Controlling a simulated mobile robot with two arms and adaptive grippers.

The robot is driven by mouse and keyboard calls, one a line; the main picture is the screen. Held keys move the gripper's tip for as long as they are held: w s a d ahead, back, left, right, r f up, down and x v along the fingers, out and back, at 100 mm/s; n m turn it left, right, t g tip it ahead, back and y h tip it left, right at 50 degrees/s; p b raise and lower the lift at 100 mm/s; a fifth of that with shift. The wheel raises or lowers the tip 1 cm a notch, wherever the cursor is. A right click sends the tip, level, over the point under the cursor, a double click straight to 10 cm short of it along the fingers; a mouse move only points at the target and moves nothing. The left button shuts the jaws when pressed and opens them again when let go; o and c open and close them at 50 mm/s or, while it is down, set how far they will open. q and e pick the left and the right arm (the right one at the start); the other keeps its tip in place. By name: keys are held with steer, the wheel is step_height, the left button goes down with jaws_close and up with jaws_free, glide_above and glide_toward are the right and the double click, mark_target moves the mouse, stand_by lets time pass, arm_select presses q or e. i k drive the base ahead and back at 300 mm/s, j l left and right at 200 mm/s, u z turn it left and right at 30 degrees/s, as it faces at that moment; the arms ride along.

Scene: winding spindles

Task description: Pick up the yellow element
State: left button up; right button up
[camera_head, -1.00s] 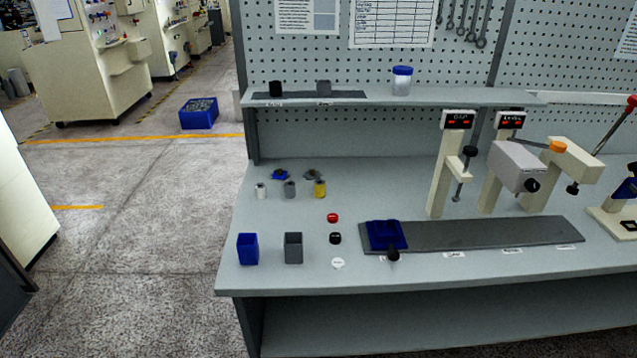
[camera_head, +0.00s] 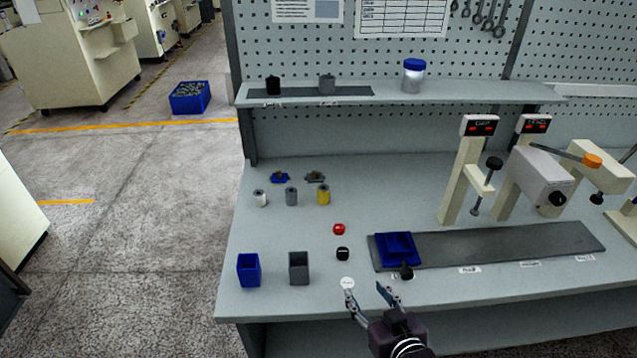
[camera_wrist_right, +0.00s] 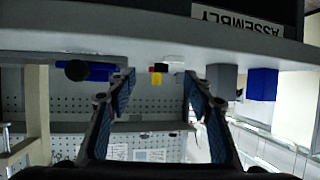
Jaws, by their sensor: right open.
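The yellow element (camera_head: 323,195) is a small upright cylinder on the bench, at the right end of a short row with a grey cylinder (camera_head: 291,196) and a white one (camera_head: 260,198). It also shows small in the right wrist view (camera_wrist_right: 155,79), between the fingers and partly hidden by red and black pieces. My right gripper (camera_head: 369,291) is open and empty at the bench's front edge, well in front of the yellow element. My left gripper is not in view.
A red button (camera_head: 339,229) and a black one (camera_head: 342,254) stand between gripper and element. A blue bin (camera_head: 249,270) and grey bin (camera_head: 299,268) stand at front left. A blue fixture (camera_head: 396,249) on a grey plate (camera_head: 510,245) lies to the right.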

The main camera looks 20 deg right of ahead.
mark_target(324, 190)
steer(key=i+l, duration=0.1)
steer(key=i, duration=0.9)
